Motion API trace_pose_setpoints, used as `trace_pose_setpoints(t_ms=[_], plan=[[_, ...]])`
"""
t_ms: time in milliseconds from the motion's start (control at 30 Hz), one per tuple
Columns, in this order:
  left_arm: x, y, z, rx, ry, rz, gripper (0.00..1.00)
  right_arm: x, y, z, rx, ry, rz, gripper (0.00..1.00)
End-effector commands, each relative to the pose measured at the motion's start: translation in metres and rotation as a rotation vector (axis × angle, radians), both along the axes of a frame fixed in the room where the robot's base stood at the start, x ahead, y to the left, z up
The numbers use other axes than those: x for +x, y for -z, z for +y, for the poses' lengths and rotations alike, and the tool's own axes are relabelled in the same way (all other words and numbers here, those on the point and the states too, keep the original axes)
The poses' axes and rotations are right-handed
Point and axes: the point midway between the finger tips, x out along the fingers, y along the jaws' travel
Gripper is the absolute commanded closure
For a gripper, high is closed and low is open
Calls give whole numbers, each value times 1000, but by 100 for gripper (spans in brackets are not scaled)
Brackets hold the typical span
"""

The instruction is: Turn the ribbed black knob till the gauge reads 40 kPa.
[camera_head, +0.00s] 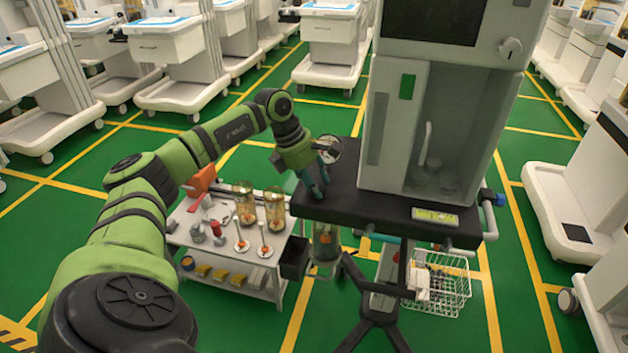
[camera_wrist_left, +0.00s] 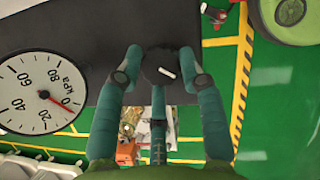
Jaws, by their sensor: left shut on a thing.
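My left gripper (camera_head: 320,182) is at the left edge of the black cart top in the head view. In the left wrist view, the teal fingers of the left gripper (camera_wrist_left: 160,58) close around the black knob (camera_wrist_left: 160,69), which carries a white mark. The fingers hide part of its rim, and its ribs are too small to make out. The white gauge (camera_wrist_left: 36,92) is left of the fingers; its red needle points to the lower right, close to 0. The gauge (camera_head: 328,148) also shows beside my wrist in the head view. The right gripper is out of view.
A tall grey machine (camera_head: 388,130) stands on the black cart top (camera_head: 345,205), right of my gripper. A low white trolley (camera_head: 262,282) with jars and tools is below left. A wire basket (camera_head: 440,290) hangs under the cart. Other carts line the green floor.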

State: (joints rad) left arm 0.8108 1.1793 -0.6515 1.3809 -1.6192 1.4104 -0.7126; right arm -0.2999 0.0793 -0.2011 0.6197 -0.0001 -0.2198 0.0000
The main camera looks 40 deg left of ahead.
Motion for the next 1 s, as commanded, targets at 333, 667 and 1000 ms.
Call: trace_pose_setpoints(t_ms=[333,667,1000], plan=[[6,-4,-5,-12,334,-17,94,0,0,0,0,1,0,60],[7,-2,-5,-9,649,-13,94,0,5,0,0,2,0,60],[7,-1,-5,-8,965,-9,94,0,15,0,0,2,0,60]])
